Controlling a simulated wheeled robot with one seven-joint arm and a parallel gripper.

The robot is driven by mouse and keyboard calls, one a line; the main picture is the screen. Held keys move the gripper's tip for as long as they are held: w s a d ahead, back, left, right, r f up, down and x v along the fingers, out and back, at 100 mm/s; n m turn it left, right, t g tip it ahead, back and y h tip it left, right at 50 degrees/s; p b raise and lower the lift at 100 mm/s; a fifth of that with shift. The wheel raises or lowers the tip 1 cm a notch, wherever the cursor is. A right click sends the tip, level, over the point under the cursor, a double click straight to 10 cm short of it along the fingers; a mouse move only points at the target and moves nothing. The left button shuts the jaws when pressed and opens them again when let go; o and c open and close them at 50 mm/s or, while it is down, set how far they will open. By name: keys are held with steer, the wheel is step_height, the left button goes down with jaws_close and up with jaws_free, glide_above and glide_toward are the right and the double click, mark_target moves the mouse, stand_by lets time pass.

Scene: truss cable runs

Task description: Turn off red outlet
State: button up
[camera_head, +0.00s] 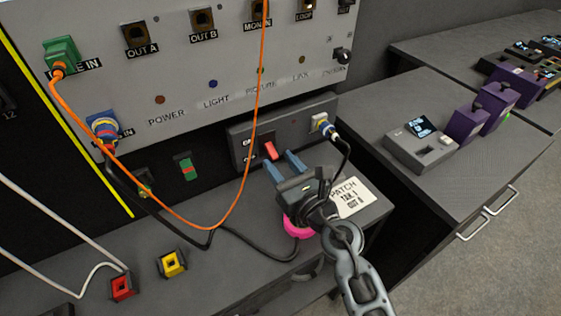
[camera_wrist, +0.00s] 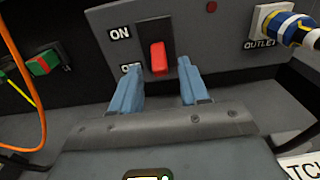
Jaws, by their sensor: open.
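The outlet box (camera_head: 240,132) is a dark grey box under the large panel. Its red rocker switch (camera_head: 269,150) sits between an ON label above and a mostly hidden lower label. In the wrist view the red switch (camera_wrist: 158,58) shows at the lower part of its dark slot. A plug with blue, white and yellow bands (camera_wrist: 290,25) sits in the socket marked OUTLET, right of the switch. My gripper (camera_head: 281,163) is open and empty, just in front of and below the switch. Its two blue fingers (camera_wrist: 158,78) stand either side of the switch, apparently apart from it.
An orange cable (camera_head: 255,110) hangs down left of the switch, and black cables lie on the bench. A PATCH card (camera_head: 352,196) lies right of my gripper. Red (camera_head: 122,287) and yellow (camera_head: 172,263) connectors stand at the front left. A second bench holds a grey device (camera_head: 418,147).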

steer(key=shift+w+a, duration=0.2)
steer(key=shift+w, duration=0.1)
steer(key=shift+c, duration=0.3)
jaws_close()
